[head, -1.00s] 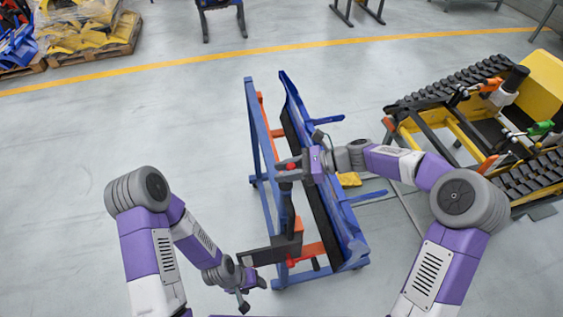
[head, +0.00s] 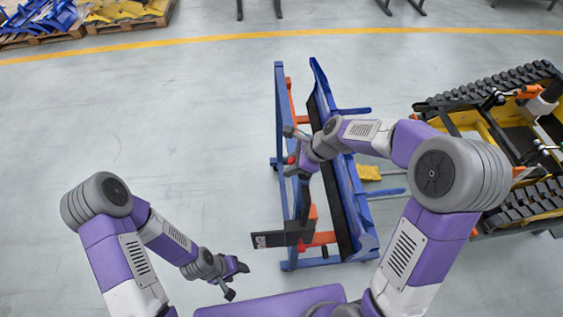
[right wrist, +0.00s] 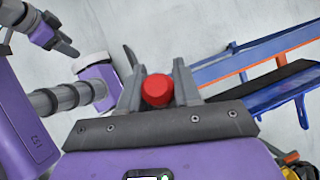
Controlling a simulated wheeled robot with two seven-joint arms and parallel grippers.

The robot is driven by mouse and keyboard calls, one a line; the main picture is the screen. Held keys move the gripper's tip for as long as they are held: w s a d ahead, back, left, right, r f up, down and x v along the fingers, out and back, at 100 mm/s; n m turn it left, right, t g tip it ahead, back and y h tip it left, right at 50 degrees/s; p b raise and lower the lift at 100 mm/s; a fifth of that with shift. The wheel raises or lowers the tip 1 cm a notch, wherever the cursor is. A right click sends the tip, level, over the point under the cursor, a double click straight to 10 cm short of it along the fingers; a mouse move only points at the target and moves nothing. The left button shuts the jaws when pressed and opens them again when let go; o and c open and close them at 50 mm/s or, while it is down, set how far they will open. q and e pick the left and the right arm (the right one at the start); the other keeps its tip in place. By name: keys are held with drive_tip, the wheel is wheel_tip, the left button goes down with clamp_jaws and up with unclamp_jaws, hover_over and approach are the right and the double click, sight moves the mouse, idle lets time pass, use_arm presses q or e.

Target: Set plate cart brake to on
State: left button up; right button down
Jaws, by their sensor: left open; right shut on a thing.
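The plate cart (head: 282,110) is a blue frame with orange parts and a tall leaning blue panel, near the middle of the head view. A dark lever (head: 304,195) rises above its near end and carries a red knob (right wrist: 157,91). My right gripper (head: 293,148) is shut on the knob, which sits between both fingers in the right wrist view. The lever's lower end is partly hidden near a dark bracket (head: 282,236) with a small label too small to read. My left gripper (head: 243,267) is open and empty, low and left of the cart.
A yellow-and-black tracked carrier (head: 490,125) stands right of the cart. A yellow block (head: 369,173) lies beside the cart's panel. Pallets with blue and yellow parts (head: 125,12) are at the far left. The floor left of the cart is clear.

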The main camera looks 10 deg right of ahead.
idle(0.5)
drive_tip(key=c, duration=0.9)
unclamp_jaws()
drive_tip(key=v, duration=0.7)
drive_tip(key=shift+s+d+r, duration=0.1)
drive_tip(key=shift+d+r, duration=0.05)
drive_tip(key=shift+r, duration=0.05)
drive_tip(key=shift+f, duration=0.1)
